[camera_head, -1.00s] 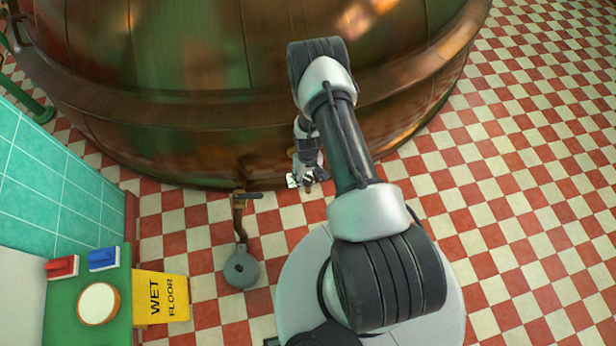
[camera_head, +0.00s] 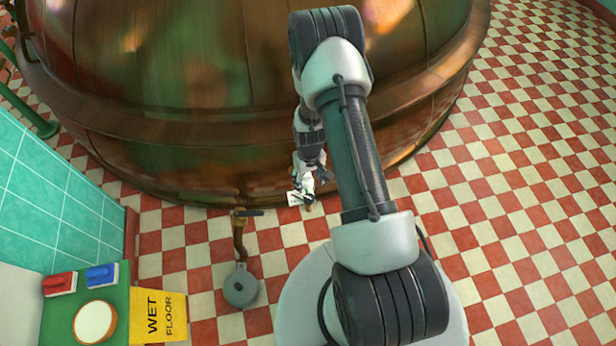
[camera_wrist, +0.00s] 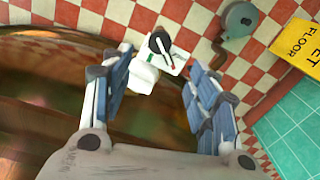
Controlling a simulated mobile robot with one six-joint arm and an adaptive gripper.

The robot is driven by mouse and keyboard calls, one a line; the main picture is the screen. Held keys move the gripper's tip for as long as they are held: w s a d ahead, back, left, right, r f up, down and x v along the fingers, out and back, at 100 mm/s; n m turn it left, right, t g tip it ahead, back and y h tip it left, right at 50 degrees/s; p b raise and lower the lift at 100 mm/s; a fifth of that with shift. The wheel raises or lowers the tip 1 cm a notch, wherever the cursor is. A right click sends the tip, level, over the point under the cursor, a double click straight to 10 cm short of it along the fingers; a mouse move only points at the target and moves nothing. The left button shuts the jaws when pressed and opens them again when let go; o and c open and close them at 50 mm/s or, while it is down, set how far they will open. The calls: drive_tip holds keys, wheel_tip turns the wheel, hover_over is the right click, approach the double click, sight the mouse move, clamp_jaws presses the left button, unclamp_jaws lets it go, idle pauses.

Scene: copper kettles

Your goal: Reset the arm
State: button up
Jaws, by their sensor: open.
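My gripper (camera_head: 303,198) is in front of the lower side of the copper kettle (camera_head: 150,140), small and partly hidden by my own arm in the head view. In the wrist view my gripper (camera_wrist: 160,85) has its two blue-padded fingers spread apart. A white piece with a black knob and a red mark (camera_wrist: 160,50) shows beyond and between the fingertips. I cannot tell whether it touches them.
A pipe with a dark lever (camera_head: 240,225) comes from the kettle's base and ends at a grey round piece (camera_head: 241,287). A yellow wet floor sign (camera_head: 158,316) and a green stand (camera_head: 115,298) with red and blue blocks are at lower left. Checkered floor (camera_head: 530,180) is clear at right.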

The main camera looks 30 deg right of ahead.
drive_tip(key=a+r+t, duration=0.1)
drive_tip(key=a+r, duration=0.2)
drive_tip(key=r, duration=1.2)
drive_tip(key=a+r+t, duration=0.1)
drive_tip(key=a+r, duration=0.1)
drive_tip(key=r, duration=1.2)
drive_tip(key=s+a+r+t, duration=0.1)
drive_tip(key=s+a+r, duration=0.2)
drive_tip(key=s+r, duration=0.5)
drive_tip(key=s+a+r+t, duration=0.1)
drive_tip(key=s+a+r, duration=0.3)
drive_tip(key=s+r, duration=0.5)
drive_tip(key=s, duration=0.3)
drive_tip(key=shift+a+n+t, duration=0.25)
drive_tip(key=shift+n+t, duration=0.05)
drive_tip(key=shift+n, duration=0.1)
